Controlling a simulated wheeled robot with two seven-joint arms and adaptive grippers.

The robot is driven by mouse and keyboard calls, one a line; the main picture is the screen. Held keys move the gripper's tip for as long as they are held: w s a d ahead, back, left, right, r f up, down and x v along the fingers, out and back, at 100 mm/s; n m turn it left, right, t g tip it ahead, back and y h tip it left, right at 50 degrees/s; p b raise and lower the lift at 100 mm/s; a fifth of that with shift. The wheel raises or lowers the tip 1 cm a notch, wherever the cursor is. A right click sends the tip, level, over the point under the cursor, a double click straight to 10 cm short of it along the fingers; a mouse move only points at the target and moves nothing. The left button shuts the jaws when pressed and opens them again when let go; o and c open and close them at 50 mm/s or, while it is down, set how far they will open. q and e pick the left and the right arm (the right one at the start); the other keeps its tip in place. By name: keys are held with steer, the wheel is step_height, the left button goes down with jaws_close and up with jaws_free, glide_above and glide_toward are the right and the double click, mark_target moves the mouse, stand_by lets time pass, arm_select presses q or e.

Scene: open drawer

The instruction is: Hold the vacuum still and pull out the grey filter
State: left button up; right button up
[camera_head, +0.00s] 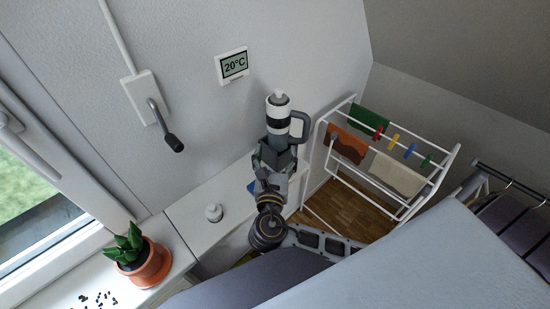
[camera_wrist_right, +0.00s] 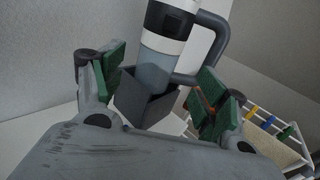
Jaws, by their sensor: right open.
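The hand-held vacuum (camera_head: 278,108) stands upright by the wall in the head view. It has a white body, a black band and a grey loop handle on its right. In the right wrist view the vacuum (camera_wrist_right: 168,22) shows a blue-grey section below the band, going down into a dark grey open-topped box (camera_wrist_right: 145,103). I cannot tell which part is the grey filter. My right gripper (camera_head: 273,155) is open just in front of the vacuum; its green-padded fingers (camera_wrist_right: 163,78) stand to either side, with no clear contact. My left gripper is not in view.
A small white round object (camera_head: 213,213) stands on the white surface (camera_head: 190,215) left of my right arm. A potted plant (camera_head: 145,265) is at lower left. A drying rack (camera_head: 385,160) with cloths is at right. A wall lever (camera_head: 165,125) juts out at left.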

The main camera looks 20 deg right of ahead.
mark_target(279, 127)
steer(key=shift+p+x, duration=0.8)
steer(key=shift+x, duration=5.45)
steer(key=c, duration=1.6)
